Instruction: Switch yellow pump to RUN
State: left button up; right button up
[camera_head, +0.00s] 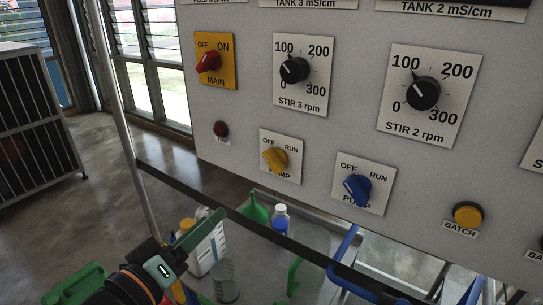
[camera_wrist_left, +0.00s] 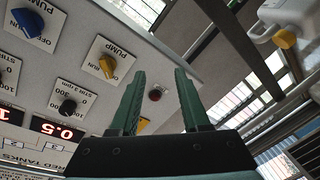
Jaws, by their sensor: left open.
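The yellow pump knob (camera_head: 274,159) sits on a white plate marked OFF and RUN, low on the grey panel. Its handle slants from upper left to lower right, its upper end towards OFF. It also shows in the left wrist view (camera_wrist_left: 107,66), left of the fingers. My left gripper (camera_head: 207,227) is low and left of the knob, below the panel's lower edge, apart from it. In the left wrist view its two green fingers (camera_wrist_left: 160,75) are spread with nothing between them. My right gripper is not in view.
A blue pump knob (camera_head: 357,188) is just right of the yellow one. A red lamp (camera_head: 220,128) and the red MAIN switch (camera_head: 208,62) are to the left. The STIR 3 dial (camera_head: 294,70) is above. Bottles, including a white one (camera_head: 207,246), stand below near my gripper.

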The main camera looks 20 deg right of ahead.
pick_arm(q)
jog(key=m+g+h, duration=0.1)
jog(key=g+h, duration=0.1)
send_near(270, 165)
jog(key=b+x, duration=0.2)
jog(key=x, duration=0.7)
jog(key=shift+b, duration=0.35)
jog(key=shift+r+p, duration=0.1)
jog(key=shift+p, duration=0.4)
jog(key=shift+c, duration=0.2)
grip_shut()
